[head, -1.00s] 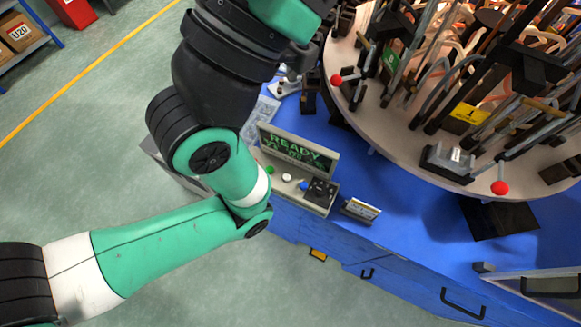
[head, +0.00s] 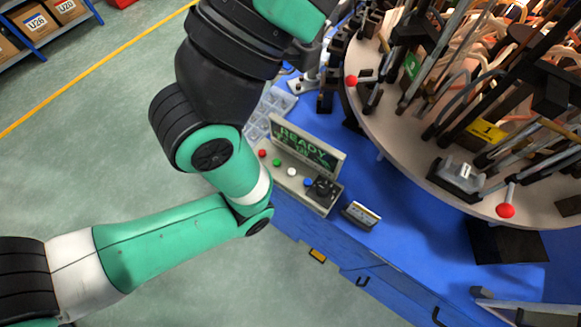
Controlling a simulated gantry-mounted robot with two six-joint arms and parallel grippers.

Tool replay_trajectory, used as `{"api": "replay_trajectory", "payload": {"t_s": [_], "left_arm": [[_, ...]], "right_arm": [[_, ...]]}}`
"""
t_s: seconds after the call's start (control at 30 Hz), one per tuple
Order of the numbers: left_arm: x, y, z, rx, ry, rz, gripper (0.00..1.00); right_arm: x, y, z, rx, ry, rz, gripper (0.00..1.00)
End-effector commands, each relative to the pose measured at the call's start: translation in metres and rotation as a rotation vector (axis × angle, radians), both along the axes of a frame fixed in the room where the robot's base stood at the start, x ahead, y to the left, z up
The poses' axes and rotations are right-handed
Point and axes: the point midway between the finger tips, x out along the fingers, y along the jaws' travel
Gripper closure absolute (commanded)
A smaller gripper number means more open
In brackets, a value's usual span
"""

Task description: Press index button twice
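The control box (head: 318,203) stands at the front edge of the blue bench, with a green-lit display (head: 304,150) that reads READY above smaller text. Along its sloping face are a red button (head: 262,153), a green button (head: 277,162), a white button (head: 291,172), a blue button (head: 308,182) and a black knob (head: 322,188). I cannot read which one is the index button. My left arm comes in from the left, bends beside the box and runs up out of the top edge; its gripper is not clearly visible. My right gripper is not in view.
A round turntable (head: 400,135) crowded with rods and clamps fills the upper right, with red ball knobs (head: 505,210) at its rim. A small sign (head: 361,214) stands right of the box. A clear tray (head: 272,108) lies behind it. Blue bench top (head: 400,230) is bare nearby.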

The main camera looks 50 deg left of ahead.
Motion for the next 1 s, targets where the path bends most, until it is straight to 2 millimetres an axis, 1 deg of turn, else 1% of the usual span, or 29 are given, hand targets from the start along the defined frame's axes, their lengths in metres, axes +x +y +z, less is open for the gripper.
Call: {"api": "replay_trajectory", "payload": {"t_s": [0.3, 0.37, 0.5, 0.6, 1.0], "left_arm": [[0.0000, -0.0003, 0.0000, 0.000, 0.000, -0.001, 0.50], [0.0001, -0.0002, -0.0001, 0.000, 0.000, 0.000, 0.59], [0.0000, -0.0002, 0.0000, 0.000, 0.000, 0.000, 0.84], [0.0001, -0.0002, -0.0001, 0.000, 0.000, 0.000, 1.00], [0.0000, -0.0002, 0.0000, 0.000, 0.000, 0.000, 1.00]], "right_arm": [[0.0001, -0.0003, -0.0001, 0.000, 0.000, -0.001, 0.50], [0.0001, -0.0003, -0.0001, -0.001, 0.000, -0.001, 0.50], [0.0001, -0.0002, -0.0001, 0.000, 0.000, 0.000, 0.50], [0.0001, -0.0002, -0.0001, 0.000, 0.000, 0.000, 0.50], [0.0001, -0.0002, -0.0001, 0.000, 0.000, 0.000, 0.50]]}}
